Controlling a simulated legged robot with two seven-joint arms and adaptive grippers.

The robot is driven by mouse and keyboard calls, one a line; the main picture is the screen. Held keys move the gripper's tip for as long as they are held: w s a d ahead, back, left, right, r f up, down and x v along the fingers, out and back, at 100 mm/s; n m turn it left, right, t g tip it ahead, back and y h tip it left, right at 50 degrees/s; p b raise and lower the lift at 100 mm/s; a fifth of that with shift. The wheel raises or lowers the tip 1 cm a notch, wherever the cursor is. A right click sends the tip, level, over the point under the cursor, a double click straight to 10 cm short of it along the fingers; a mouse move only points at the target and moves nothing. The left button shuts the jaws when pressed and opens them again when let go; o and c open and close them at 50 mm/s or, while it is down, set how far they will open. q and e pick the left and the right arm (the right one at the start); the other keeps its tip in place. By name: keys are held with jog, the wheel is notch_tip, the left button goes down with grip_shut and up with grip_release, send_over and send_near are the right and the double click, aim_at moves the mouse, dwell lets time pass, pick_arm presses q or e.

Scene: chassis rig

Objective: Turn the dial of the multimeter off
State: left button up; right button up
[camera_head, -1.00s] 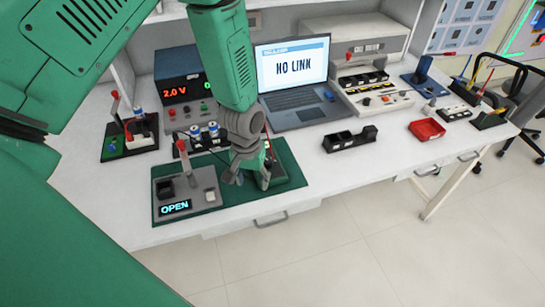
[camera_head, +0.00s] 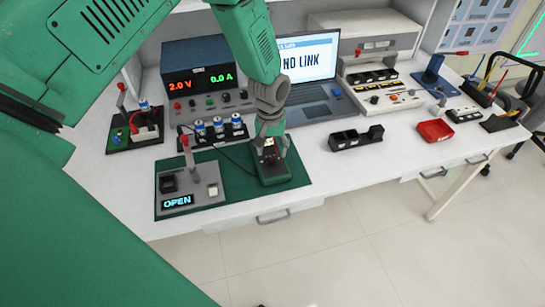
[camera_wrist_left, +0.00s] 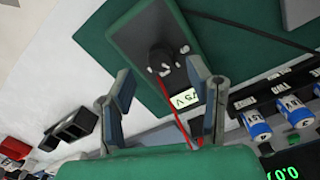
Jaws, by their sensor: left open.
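The multimeter (camera_head: 272,178) is a dark green box lying on the green mat (camera_head: 294,183) at the front of the bench. In the left wrist view the multimeter (camera_wrist_left: 133,42) shows a black round dial (camera_wrist_left: 160,58) with white marks around it. Its small lit display (camera_wrist_left: 184,98) reads about 75 V, partly cut by a finger. My left gripper (camera_head: 271,148) is over the multimeter. My right gripper is not in view.
A grey box with an OPEN display (camera_head: 208,190) shares the mat. Several blue cells sit in a holder (camera_head: 217,142) behind. A power supply (camera_head: 205,80), a laptop (camera_head: 310,90), a black bin (camera_head: 355,138) and a red tray (camera_head: 435,130) stand around. A red lead (camera_wrist_left: 178,120) runs past the fingers.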

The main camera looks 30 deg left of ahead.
aim_at(272, 158)
pick_arm(q)
notch_tip(272, 158, down, 3)
jog(key=shift+a+r, duration=0.1)
jog(key=shift+r, duration=0.05)
jog(key=shift+f, duration=0.6)
jog(key=shift+d, duration=0.2)
grip_shut()
